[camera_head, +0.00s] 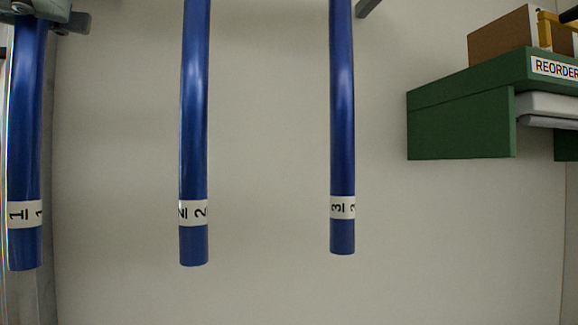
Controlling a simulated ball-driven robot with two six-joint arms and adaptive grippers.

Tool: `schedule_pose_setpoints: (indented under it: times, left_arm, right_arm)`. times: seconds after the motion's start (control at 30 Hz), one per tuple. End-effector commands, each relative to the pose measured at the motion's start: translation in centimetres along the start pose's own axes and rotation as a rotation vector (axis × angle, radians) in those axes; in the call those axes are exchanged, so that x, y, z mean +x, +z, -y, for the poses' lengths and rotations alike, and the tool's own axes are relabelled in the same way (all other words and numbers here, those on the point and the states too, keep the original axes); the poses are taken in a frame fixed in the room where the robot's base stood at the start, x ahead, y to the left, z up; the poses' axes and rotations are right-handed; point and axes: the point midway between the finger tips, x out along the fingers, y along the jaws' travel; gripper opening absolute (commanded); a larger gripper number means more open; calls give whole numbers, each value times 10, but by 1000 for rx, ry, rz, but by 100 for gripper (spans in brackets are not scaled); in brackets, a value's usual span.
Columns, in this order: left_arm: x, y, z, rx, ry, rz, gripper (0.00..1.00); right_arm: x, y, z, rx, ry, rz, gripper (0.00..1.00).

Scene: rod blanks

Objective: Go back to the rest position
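Rod 1 (26,130) is at the far left, rod 2 (194,110) is left of centre, and rod 3 (342,110) is right of centre. Each has a white numbered label near its lower end. The lower ends hang free. I cannot make out either of my grippers in this view.
A grey metal part (45,10) is at the top of rod 1. A green shelf (460,125) marked REORDER stands at the right, with a brown box (500,38) on top. A pale wall (270,290) is behind the rods. The space below them is clear.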

Motion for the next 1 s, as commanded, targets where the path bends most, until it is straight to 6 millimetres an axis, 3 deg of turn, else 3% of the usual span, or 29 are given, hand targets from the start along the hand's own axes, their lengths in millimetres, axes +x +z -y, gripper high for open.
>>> schedule_pose_setpoints:
  times: [0.1, 0.57, 0.77, 1.0]
  left_arm:
    - [-1, 10, 0, 2, 0, 2, 35]
    - [-2, 10, -2, -7, 4, 8, 35]
    - [-9, 12, -22, -74, 40, 53, 35]
    - [-26, 15, -64, -210, 114, 145, 35]
  right_arm:
    - [-9, -1, -1, 0, 0, -1, 29]
    - [-8, -2, -2, 0, 1, -3, 29]
    - [-4, -6, 16, 6, -18, -18, 29]
    - [1, -16, 48, 19, -55, -51, 29]
